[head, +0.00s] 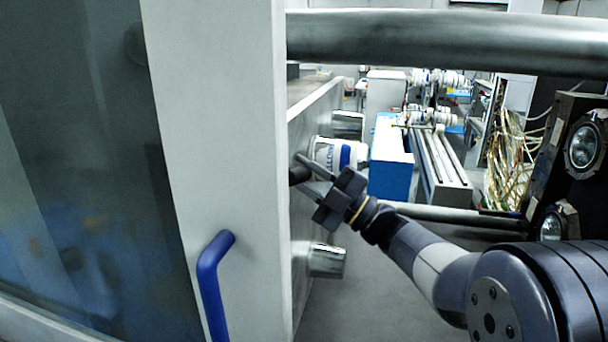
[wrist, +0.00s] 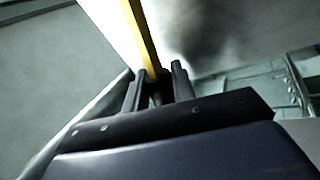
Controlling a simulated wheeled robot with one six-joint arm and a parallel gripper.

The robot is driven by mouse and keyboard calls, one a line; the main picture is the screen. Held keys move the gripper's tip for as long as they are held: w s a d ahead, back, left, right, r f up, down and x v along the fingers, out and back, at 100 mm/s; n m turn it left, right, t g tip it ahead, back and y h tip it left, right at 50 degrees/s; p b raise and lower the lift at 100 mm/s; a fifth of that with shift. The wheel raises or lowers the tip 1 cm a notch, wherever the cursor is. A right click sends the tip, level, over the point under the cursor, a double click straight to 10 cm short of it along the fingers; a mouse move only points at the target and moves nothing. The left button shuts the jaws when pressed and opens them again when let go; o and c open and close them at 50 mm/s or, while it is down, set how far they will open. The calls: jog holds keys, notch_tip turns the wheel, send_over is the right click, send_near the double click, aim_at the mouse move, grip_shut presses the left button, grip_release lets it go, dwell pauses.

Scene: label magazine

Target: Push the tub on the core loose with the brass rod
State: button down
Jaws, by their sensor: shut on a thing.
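The tub (head: 330,152), white with a blue band, sits sideways on a core standing out from the grey machine plate; that core is hidden. My gripper (head: 301,170) is just below and in front of the tub in the head view, its fingers pointing at the plate. In the wrist view my gripper (wrist: 160,72) is shut on the brass rod (wrist: 143,36), which runs up and away from the fingertips. The rod cannot be made out in the head view. I cannot tell whether the rod touches the tub.
Bare metal cores (head: 348,123) (head: 327,260) stand out above and below the tub. A white door frame with a blue handle (head: 210,280) is at the left. A thick grey bar (head: 450,42) crosses above. A blue box (head: 390,160) and lamps (head: 583,146) are at the right.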

aim_at(301, 181)
jog(key=shift+w+d+f+b, duration=0.15)
jog(key=shift+w+f+b, duration=0.1)
jog(key=shift+w, duration=0.35)
jog(key=shift+w+d+f+b, duration=0.1)
jog(key=shift+w+f+b, duration=0.1)
jog(key=shift+w, duration=0.35)
dwell(1.4)
jog(key=shift+s+a+r+b, duration=0.3)
jog(key=shift+s+r, duration=0.25)
jog(key=shift+s, duration=0.85)
jog(key=shift+s+a+r+b, duration=0.3)
jog(key=shift+s+r, duration=0.2)
jog(key=shift+s, duration=0.85)
jog(key=shift+s+a+r+b, duration=0.3)
jog(key=shift+s+r, duration=0.25)
jog(key=shift+s, duration=0.85)
